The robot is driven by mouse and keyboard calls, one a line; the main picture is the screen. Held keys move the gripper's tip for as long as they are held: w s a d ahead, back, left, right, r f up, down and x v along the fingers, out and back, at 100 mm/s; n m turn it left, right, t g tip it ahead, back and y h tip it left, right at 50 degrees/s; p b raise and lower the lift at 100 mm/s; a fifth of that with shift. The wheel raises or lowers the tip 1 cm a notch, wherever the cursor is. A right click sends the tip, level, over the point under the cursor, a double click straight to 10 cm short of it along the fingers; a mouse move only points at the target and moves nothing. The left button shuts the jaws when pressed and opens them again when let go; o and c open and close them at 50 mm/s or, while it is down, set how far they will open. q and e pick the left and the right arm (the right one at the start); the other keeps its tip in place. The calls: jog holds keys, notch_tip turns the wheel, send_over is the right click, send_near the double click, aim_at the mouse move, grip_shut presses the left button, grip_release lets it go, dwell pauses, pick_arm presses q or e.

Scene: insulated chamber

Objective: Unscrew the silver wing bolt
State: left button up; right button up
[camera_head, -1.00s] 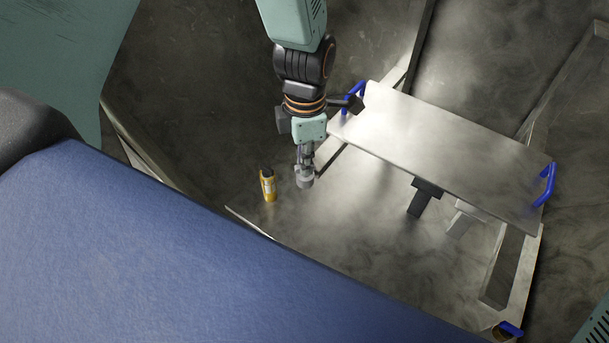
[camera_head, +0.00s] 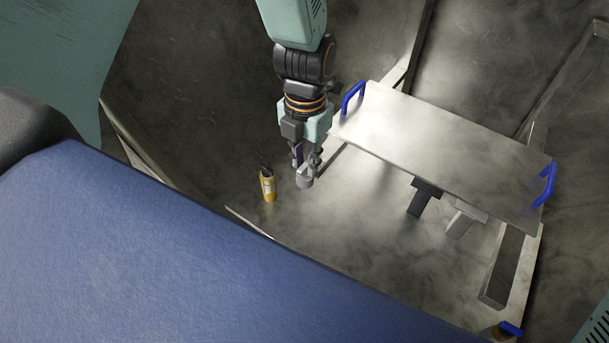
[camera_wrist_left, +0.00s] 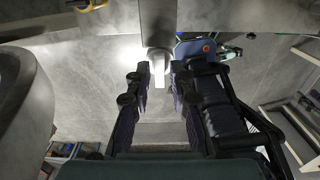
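A silver-grey round piece (camera_head: 305,179) is just below my left gripper (camera_head: 305,158) in the head view; it looks like the wing bolt with its base, but its wings are hard to make out. In the left wrist view a pale bolt-like piece (camera_wrist_left: 158,68) stands between the fingertips of my left gripper (camera_wrist_left: 160,85). The two dark fingers are apart, one on each side of it, with a visible gap between them. I cannot tell whether either finger touches it. My right gripper is in neither view.
A yellow canister (camera_head: 268,187) with a dark top stands just left of the gripper. A metal panel (camera_head: 440,150) with blue handles (camera_head: 352,98) lies to the right. A large blue surface (camera_head: 150,260) fills the lower left. Bare metal surface (camera_head: 350,230) shows below the panel.

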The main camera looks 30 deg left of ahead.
aim_at(305, 165)
pick_arm(q)
jog(key=shift+s+r, duration=0.1)
jog(key=shift+r, duration=2.4)
